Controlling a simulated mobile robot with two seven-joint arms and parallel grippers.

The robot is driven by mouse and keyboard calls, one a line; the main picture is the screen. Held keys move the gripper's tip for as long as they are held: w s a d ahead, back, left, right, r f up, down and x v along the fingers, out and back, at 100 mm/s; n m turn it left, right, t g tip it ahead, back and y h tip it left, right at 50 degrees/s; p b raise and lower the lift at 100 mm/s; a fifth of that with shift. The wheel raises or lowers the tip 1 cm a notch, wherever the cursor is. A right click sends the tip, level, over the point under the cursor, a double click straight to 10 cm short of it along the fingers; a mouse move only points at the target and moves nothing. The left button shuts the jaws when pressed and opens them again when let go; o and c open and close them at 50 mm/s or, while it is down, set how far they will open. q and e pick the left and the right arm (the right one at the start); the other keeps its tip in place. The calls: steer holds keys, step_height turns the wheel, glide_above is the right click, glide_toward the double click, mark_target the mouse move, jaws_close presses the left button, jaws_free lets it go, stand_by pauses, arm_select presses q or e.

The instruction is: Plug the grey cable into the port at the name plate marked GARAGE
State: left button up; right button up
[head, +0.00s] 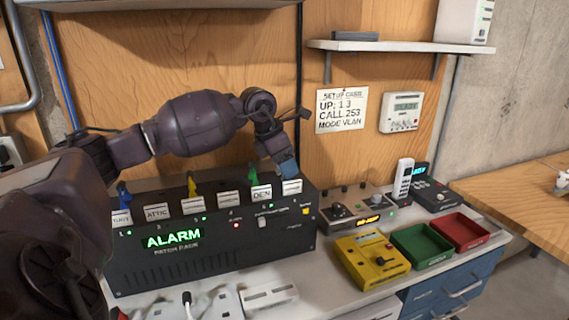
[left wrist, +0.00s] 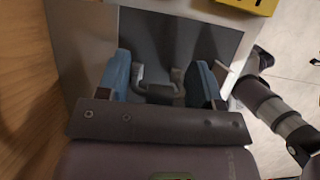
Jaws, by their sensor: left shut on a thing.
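My left gripper (head: 287,168) reaches over the right end of the black patch panel (head: 215,262), its blue fingertips pointing down close to the rightmost name plate. In the left wrist view its two fingers (left wrist: 161,82) stand around a grey piece (left wrist: 160,90), which looks like the grey cable's plug. In the head view the fingers and wrist hide this piece. Name plates stand along the panel's top; ATTIC (head: 158,212) and DEN (head: 262,192) are legible. The GARAGE plate cannot be read with certainty. Blue (head: 123,190), yellow (head: 191,185) and green (head: 252,172) plugs stand behind the plates.
A grey control box (head: 355,208), a yellow box (head: 372,258), a green tray (head: 422,246) and a red tray (head: 466,231) stand right of the panel. White sockets (head: 268,296) lie in front of it. A shelf (head: 395,46) juts from the wall.

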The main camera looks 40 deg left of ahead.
arm_select(q)
steer(key=shift+f, duration=0.1)
arm_select(e)
steer(key=shift+s+f, duration=0.15)
steer(key=shift+f, duration=0.15)
arm_select(q)
steer(key=shift+f, duration=0.1)
arm_select(e)
steer(key=shift+w, duration=0.3)
steer(key=shift+w+a+r, duration=0.1)
steer(key=shift+w+r, duration=0.1)
